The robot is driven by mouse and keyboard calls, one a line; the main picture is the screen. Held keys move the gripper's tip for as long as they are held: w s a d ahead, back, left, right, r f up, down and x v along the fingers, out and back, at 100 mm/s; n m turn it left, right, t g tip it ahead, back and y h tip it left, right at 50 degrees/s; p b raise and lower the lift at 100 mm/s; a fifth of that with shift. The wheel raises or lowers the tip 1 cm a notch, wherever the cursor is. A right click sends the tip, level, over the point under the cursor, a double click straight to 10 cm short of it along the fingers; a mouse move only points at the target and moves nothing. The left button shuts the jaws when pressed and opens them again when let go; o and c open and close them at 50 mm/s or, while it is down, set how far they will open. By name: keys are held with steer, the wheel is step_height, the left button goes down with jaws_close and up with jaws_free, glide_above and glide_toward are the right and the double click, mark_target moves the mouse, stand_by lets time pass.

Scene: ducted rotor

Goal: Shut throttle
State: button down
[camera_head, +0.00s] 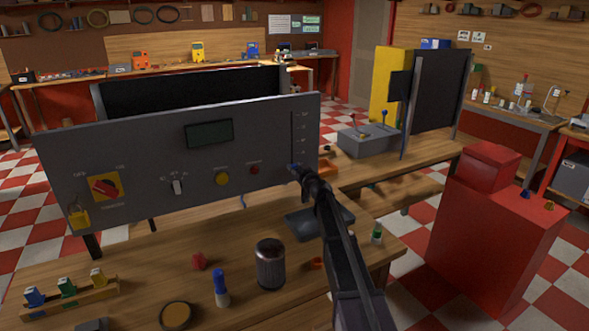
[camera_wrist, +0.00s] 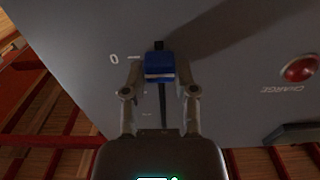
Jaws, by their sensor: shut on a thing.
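The throttle is a slider with a blue knob (camera_wrist: 160,68) in a dark vertical slot at the right side of the grey control panel (camera_head: 130,140). In the wrist view the panel's lettering is upside down. The knob sits close to the "0" mark, near the slot's end, with a short dark bit of slot showing past it. My gripper (camera_wrist: 160,75) is shut on the knob, one finger on each side. In the head view my gripper (camera_head: 299,170) is at the low end of the slot and hides most of the knob.
The panel also bears a red button (camera_head: 254,169), a yellow button (camera_head: 222,178), a selector knob (camera_head: 177,187), a red rotary switch (camera_head: 104,187) and a yellow padlock (camera_head: 78,216). A red cabinet (camera_head: 490,230) is at right.

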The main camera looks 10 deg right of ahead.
steer(key=shift+s+f, duration=0.1)
steer(key=shift+f, duration=0.15)
steer(key=shift+c, duration=2)
jaws_free()
steer(key=shift+f, duration=0.1)
steer(key=v, duration=1.2)
steer(key=shift+r, duration=0.25)
